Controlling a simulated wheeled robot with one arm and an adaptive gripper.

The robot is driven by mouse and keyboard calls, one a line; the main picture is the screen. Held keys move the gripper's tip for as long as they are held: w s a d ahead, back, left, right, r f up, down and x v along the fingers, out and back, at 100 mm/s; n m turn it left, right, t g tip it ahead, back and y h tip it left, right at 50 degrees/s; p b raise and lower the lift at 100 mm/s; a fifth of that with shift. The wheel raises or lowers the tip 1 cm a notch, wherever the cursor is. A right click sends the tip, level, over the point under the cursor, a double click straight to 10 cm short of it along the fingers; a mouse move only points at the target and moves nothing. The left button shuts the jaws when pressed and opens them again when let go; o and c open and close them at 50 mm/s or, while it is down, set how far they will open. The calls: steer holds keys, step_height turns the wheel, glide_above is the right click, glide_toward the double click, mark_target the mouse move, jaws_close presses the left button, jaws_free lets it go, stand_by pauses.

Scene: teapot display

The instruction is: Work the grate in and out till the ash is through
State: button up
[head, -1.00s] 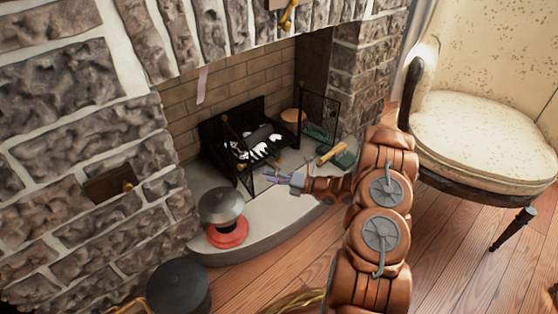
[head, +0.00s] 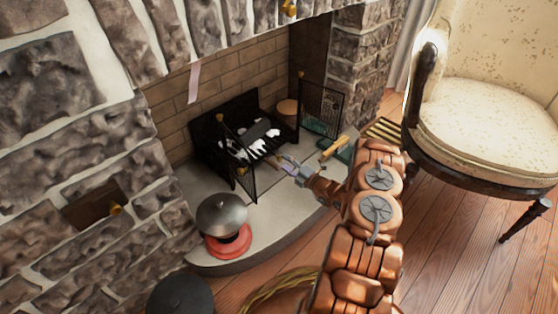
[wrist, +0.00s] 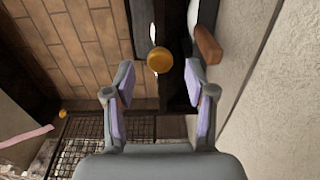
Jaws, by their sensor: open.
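The black fire grate (head: 215,136) stands in the fireplace, with white ash or charred pieces (head: 262,138) in it. My gripper (head: 284,163) is in front of the grate's right part, low over the hearth. In the wrist view my gripper (wrist: 160,86) is open and empty, one finger on each side. A round brass knob (wrist: 159,61) is just beyond the fingertips, roughly centred between them, in front of a dark bar. I cannot tell for sure whether the knob belongs to the grate. The grate's underside is hidden.
Black mesh screens stand left (head: 244,172) and right (head: 322,108) of the grate. A wooden-handled tool (head: 333,148) lies by my arm. A grey-domed red object (head: 228,242) sits on the left hearth (head: 272,222). An armchair (head: 485,115) stands at right.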

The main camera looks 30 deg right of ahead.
mark_target(281, 159)
steer(key=shift+b+x, duration=0.6)
steer(key=shift+x, duration=1.45)
steer(key=shift+a, duration=0.1)
steer(key=shift+c, duration=0.2)
jaws_close()
